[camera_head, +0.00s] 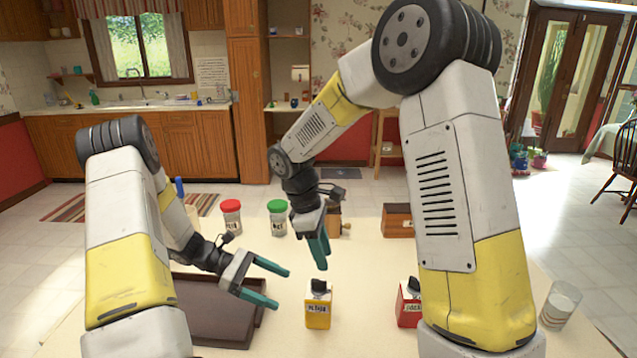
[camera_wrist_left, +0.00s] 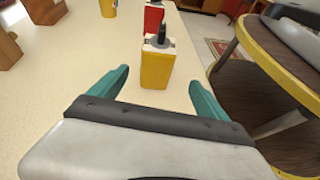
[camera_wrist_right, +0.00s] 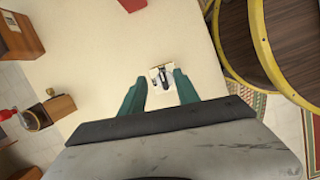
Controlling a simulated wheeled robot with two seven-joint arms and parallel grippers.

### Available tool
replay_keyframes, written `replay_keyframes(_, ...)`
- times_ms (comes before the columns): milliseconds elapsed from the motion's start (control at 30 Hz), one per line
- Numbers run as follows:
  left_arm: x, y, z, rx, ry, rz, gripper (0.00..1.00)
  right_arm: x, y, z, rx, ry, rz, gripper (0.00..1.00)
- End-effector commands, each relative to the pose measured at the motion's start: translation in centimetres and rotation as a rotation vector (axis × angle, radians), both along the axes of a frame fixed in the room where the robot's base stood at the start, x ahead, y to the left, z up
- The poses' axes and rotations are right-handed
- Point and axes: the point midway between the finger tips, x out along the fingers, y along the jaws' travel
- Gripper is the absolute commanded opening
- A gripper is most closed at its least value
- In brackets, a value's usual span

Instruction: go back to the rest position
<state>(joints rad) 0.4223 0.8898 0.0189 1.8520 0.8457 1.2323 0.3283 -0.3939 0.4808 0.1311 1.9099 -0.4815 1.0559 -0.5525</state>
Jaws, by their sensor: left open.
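My left gripper (camera_head: 265,283) is open and empty above the cream table, at the right edge of the brown tray. In the left wrist view its fingers (camera_wrist_left: 157,88) are spread, with a yellow box (camera_wrist_left: 156,68) with a dark top beyond them. My right gripper (camera_head: 320,250) hangs pointing down over the table, behind the yellow box (camera_head: 318,312) in the head view. In the right wrist view its fingers (camera_wrist_right: 158,92) stand apart, with a pale-topped item (camera_wrist_right: 165,76) beyond and between them. Nothing is clearly held by either gripper.
The brown tray (camera_head: 258,325) lies partly behind my left arm. A red box (camera_head: 407,305) stands beside my right arm, a glass (camera_head: 560,303) at the right. A red-lidded jar (camera_head: 231,218), a green-lidded jar (camera_head: 277,220) and a wooden box (camera_head: 397,222) stand at the back.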

Motion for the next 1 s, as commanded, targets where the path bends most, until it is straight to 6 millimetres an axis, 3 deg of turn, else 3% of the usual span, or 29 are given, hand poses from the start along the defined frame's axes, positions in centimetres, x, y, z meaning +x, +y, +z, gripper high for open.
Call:
replay_keyframes(200, -1.8, -0.2, 8.1, 0.19, -0.257, -0.2, 0.87, -1.9, -3.7, 5.6, 0.105, -0.114, -0.231, 0.38)
replay_keyframes(500, -6.7, -0.1, 17.4, 0.459, -0.64, -0.478, 0.87, -6.3, -8.1, 11.5, 0.28, -0.266, -0.574, 0.38)
replay_keyframes(800, -12.3, 0.9, 24.5, 0.728, -1.041, -0.719, 0.87, -11.4, -11.4, 15.4, 0.482, -0.405, -0.91, 0.38)
replay_keyframes(1000, -15.8, 1.8, 27.6, 0.897, -1.292, -0.844, 0.87, -14.6, -12.7, 16.8, 0.623, -0.481, -1.11, 0.38)
